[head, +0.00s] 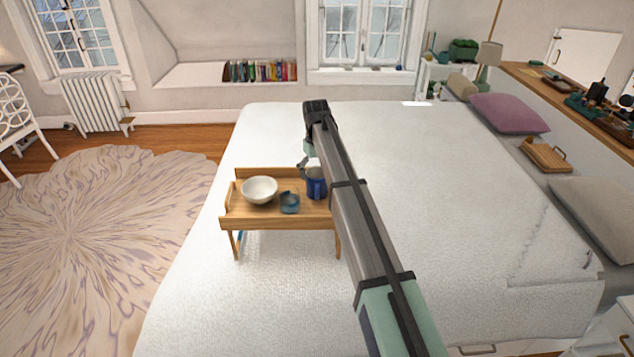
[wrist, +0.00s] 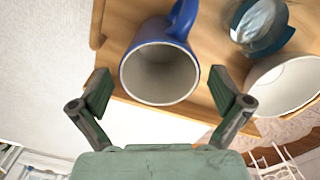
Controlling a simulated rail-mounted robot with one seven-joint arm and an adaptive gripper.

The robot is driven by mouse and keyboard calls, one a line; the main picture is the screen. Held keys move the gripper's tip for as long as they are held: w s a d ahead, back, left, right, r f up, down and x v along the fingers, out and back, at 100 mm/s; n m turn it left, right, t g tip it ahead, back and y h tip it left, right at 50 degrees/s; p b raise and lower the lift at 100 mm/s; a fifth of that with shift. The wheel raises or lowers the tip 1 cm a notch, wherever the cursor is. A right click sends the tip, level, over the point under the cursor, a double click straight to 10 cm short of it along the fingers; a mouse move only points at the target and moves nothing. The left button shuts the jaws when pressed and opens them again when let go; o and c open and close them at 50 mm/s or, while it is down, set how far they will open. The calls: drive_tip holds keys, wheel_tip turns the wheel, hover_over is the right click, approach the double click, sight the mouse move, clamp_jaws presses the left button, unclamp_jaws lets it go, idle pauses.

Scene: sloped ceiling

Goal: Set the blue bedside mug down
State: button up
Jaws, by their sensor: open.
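The blue mug (head: 316,188) stands at the right part of a wooden bed tray (head: 245,222), partly beside my arm in the head view. In the wrist view the mug (wrist: 160,75) shows its open mouth and grey inside, with its handle at the top. My gripper (wrist: 161,88) is open, with one finger on each side of the mug and a visible gap to each. The mug looks empty and appears to rest on the tray (wrist: 121,20); its base is hidden in the wrist view. In the head view my gripper (head: 306,164) is small and partly hidden by my arm.
A white bowl (head: 259,188) and a small blue glass (head: 289,203) stand on the tray, left of the mug. The tray stands on the white bed (head: 270,290). A purple pillow (head: 508,113) lies at the right. The bed is mostly clear around the tray.

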wheel_tip(320, 180, up, 8)
drive_tip(key=b, duration=0.1)
drive_tip(key=shift+b, duration=0.3)
